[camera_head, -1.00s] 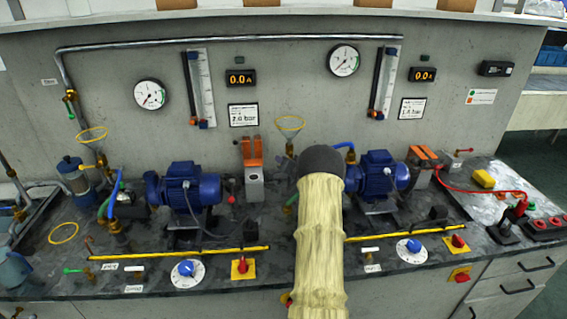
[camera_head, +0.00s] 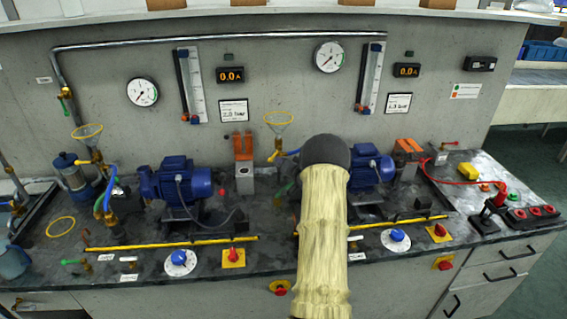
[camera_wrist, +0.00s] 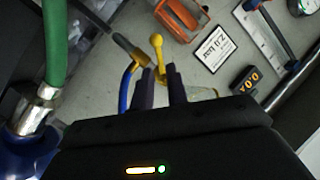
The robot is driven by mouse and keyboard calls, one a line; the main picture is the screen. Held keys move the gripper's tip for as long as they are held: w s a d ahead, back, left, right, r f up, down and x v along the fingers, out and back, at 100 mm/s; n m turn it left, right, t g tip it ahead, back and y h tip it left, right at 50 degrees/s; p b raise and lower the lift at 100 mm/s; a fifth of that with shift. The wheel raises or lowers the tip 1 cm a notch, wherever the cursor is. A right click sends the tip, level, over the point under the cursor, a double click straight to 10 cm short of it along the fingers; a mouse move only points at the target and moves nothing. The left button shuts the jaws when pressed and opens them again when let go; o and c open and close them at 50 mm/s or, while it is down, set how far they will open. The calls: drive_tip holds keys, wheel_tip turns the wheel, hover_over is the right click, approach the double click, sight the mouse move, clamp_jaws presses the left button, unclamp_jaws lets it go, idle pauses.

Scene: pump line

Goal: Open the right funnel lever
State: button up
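The right funnel (camera_head: 278,118) is a yellow-rimmed cone on a brass fitting, with its yellow lever (camera_head: 272,157) below it, left of my arm's dark end. In the wrist view the yellow lever (camera_wrist: 157,48) has a round knob and stands up beyond the fingertips. My gripper (camera_wrist: 161,72) has its two dark fingers apart, and the lever's stem shows in the gap between them. I cannot tell whether either finger touches it. Part of the funnel (camera_wrist: 203,93) shows just right of the fingers. In the head view my sleeved arm hides the gripper.
A blue hose (camera_wrist: 126,88) and brass fitting lie just left of the fingers. A green hose (camera_wrist: 54,45) is at the far left. The right pump (camera_head: 372,168) stands right of my arm. The left funnel (camera_head: 87,132) is farther left.

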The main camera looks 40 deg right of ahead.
sight(275, 155)
drive_tip(key=shift+w+a+f, duration=0.1)
drive_tip(key=shift+a, duration=0.05)
clamp_jaws()
drive_tip(key=a+n+t+h+b, duration=0.1)
drive_tip(key=a+n+h+b, duration=0.4)
drive_tip(key=n+b, duration=0.6)
drive_tip(key=a+r+n, duration=0.1)
drive_tip(key=a+n, duration=0.1)
drive_tip(key=n, duration=0.1)
drive_tip(key=shift+n+t+h+b, duration=0.35)
drive_tip(key=shift+n+t+h, duration=0.05)
drive_tip(key=f+p+x, duration=0.1)
drive_tip(key=x, duration=0.9)
drive_tip(key=shift+s+d+f, duration=0.4)
drive_tip(key=shift+s+d, duration=0.1)
drive_tip(key=shift+s, duration=0.1)
drive_tip(key=shift+s+d+f, duration=0.35)
drive_tip(key=shift+s+d, duration=0.2)
drive_tip(key=shift+s, duration=0.05)
